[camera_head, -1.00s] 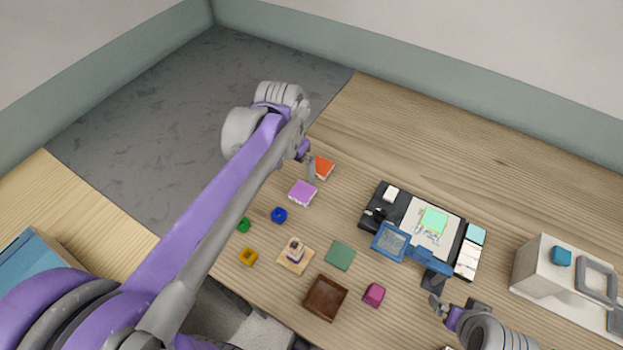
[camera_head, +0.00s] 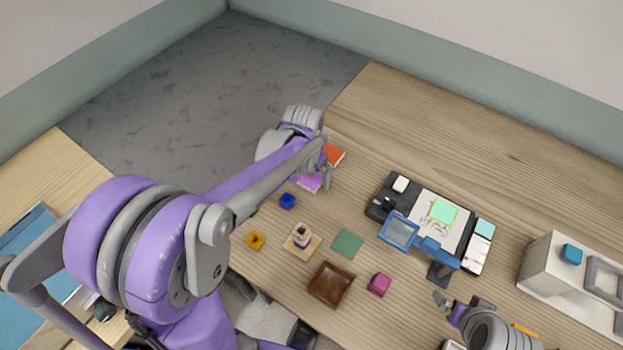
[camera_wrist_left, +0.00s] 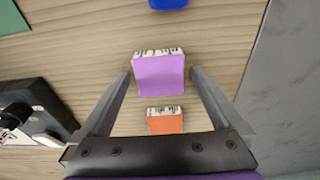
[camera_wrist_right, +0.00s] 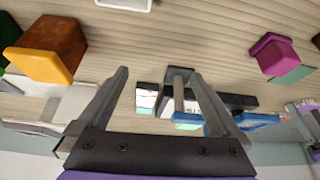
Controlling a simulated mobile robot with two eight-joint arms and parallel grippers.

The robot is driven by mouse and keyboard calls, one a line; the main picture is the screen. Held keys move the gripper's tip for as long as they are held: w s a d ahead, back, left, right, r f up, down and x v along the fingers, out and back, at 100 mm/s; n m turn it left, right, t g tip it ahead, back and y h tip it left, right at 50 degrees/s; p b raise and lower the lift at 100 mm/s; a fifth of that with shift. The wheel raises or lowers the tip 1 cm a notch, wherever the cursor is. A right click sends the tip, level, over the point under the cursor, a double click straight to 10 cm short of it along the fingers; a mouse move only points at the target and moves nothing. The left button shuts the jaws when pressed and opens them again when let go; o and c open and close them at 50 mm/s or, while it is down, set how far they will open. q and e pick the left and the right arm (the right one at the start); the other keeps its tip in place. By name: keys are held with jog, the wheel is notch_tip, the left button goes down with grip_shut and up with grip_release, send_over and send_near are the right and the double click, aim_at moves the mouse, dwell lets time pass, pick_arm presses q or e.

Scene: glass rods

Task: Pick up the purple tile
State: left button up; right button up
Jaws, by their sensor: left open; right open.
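The purple tile (camera_head: 310,183) lies on the wooden table near its left edge, partly hidden by my left gripper in the head view. In the left wrist view the purple tile (camera_wrist_left: 159,75) shows a flat purple top and a white side with dark marks, and sits between the tips of the open fingers. My left gripper (camera_head: 325,176) is open and empty over the tile; the fingers do not visibly touch it. My right gripper (camera_head: 448,304) is open and empty at the table's front right; its spread fingers show in the right wrist view (camera_wrist_right: 160,85).
An orange tile (camera_wrist_left: 165,121) lies close beside the purple one. A blue piece (camera_head: 287,201) is on the other side. A black device with a blue-framed magnifier (camera_head: 398,232), a brown tray (camera_head: 331,285) and a magenta block (camera_head: 379,284) stand further right. The table's back is clear.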

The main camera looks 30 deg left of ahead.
pick_arm(q)
jog(key=c, duration=1.5)
jog(key=shift+r, duration=0.1)
